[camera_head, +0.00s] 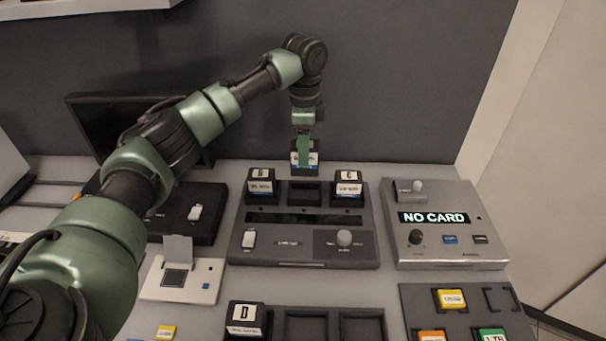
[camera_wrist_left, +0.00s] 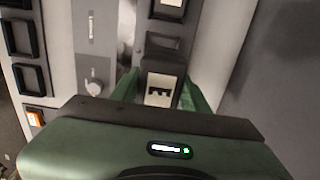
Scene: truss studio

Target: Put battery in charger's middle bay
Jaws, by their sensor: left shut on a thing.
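The charger (camera_head: 285,229) sits in the centre of the desk in the head view. Its left bay holds a dark battery (camera_head: 261,186) with a white label, and its right bay holds battery C (camera_head: 348,187). The middle bay (camera_head: 305,193) looks empty. My left gripper (camera_head: 303,150) is shut on a dark battery (camera_head: 306,170) just behind and above the middle bay, pointing down. In the left wrist view this held battery (camera_wrist_left: 161,90) is upright between the green fingers. Whether it touches the charger is unclear. My right gripper is not in view.
A holder (camera_head: 285,338) at the front holds battery D (camera_head: 244,318) beside two empty slots. A card reader reading NO CARD (camera_head: 440,235) stands right of the charger. A card tray (camera_head: 410,300) lies front right. A grey wall rises behind the desk.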

